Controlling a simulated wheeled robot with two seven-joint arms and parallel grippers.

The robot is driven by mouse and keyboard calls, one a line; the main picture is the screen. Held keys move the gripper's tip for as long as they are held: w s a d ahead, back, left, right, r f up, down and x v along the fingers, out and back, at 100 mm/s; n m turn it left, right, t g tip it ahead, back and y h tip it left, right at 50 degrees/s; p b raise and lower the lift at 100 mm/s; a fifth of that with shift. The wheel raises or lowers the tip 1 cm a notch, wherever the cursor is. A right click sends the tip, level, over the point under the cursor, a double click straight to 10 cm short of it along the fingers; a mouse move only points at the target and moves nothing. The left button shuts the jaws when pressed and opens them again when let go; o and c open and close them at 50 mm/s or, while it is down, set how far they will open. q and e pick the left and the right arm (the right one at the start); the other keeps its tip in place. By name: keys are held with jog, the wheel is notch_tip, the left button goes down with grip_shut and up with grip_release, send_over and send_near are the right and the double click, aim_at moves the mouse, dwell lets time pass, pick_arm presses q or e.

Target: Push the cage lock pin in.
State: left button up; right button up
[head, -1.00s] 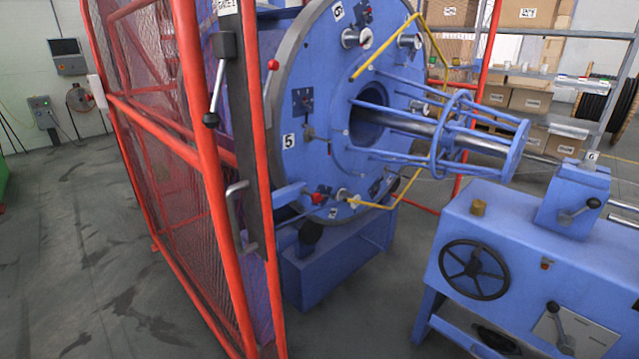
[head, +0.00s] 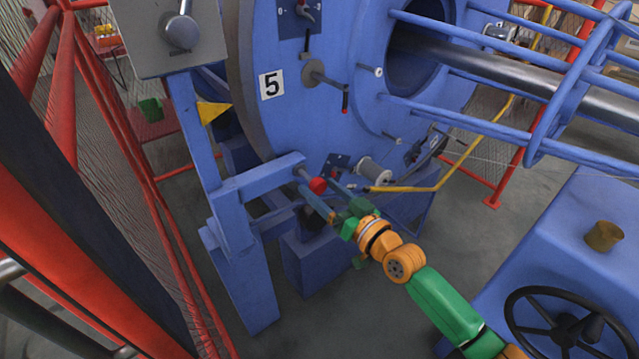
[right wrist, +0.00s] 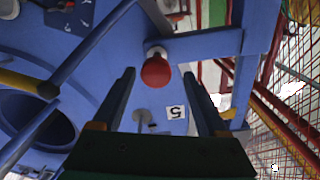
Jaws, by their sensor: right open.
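The lock pin shows as a red round knob (head: 317,184) on a short light stem at the end of a blue bracket (head: 258,180), beside the big blue disc marked 5. My right gripper (head: 319,189) is open, with its fingers pointing at the knob. My left gripper is not in view.
The blue disc (head: 325,125) with spools and small levers stands behind the pin. Blue cage bars (head: 470,125) reach across the upper right. A blue machine bed with a black handwheel (head: 560,325) stands at lower right. Red mesh fencing (head: 180,230) is at left.

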jog(key=shift+w+a+f, duration=0.15)
jog(key=shift+w+a, duration=0.1)
jog(key=shift+w, duration=0.3)
jog(key=shift+w+a+f, duration=0.1)
jog(key=shift+w+a, duration=0.15)
jog(key=shift+w, duration=0.25)
jog(key=shift+s, duration=0.1)
jog(key=shift+c, duration=0.7)
grip_shut()
